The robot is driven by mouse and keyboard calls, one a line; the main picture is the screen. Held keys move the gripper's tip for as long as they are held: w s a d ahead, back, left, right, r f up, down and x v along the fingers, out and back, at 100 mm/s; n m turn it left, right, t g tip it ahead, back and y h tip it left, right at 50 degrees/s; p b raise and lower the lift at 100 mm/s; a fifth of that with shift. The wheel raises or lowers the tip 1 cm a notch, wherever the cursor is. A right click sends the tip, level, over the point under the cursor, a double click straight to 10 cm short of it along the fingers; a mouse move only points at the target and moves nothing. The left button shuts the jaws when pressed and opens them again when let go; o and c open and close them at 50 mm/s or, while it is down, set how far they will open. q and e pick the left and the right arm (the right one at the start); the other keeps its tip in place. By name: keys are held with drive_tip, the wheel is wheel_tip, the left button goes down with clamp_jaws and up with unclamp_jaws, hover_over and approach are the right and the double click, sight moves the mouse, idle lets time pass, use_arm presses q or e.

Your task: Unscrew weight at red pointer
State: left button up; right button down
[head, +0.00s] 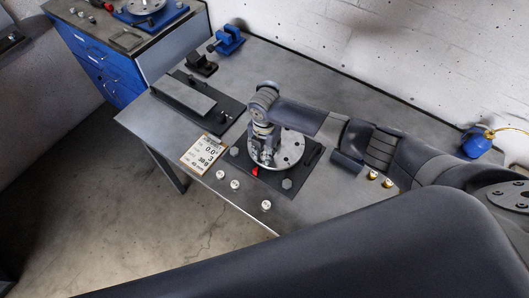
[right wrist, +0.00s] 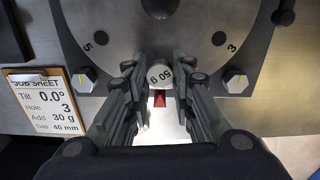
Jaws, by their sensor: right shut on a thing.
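The round metal rotor disc (head: 291,150) sits on a dark base plate (head: 276,182) on the grey bench. It also shows in the right wrist view (right wrist: 205,22), with holes marked 5 and 3. A silver weight (right wrist: 159,76), its "50 g" marking upside down, sits at the disc's rim between those holes. The red pointer (right wrist: 159,98) lies just beside it, and in the head view (head: 255,171) at the disc's near edge. My right gripper (head: 265,158) points down at the rim. Its fingers (right wrist: 159,80) are shut on the weight. My left gripper is not in view.
A job sheet (head: 204,152) reads tilt 0.0°, hole 3, add 30 g. Loose silver weights (head: 235,184) stand near the bench's front edge. Brass weights (head: 373,175) stand to the right. A dark plate with a grey block (head: 185,95) and a blue vise (head: 226,40) are further left.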

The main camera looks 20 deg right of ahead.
drive_tip(key=n+b, duration=0.1)
drive_tip(key=n, duration=0.5)
drive_tip(key=shift+n+b, duration=0.35)
drive_tip(key=shift+n, duration=0.05)
drive_tip(key=n+b, duration=0.1)
drive_tip(key=n, duration=0.2)
drive_tip(key=shift+n, duration=1.1)
drive_tip(key=shift+n+b, duration=0.4)
drive_tip(key=shift+n, duration=0.1)
drive_tip(key=shift+r+p, duration=1)
drive_tip(key=shift+r, duration=0.1)
drive_tip(key=shift+r, duration=0.1)
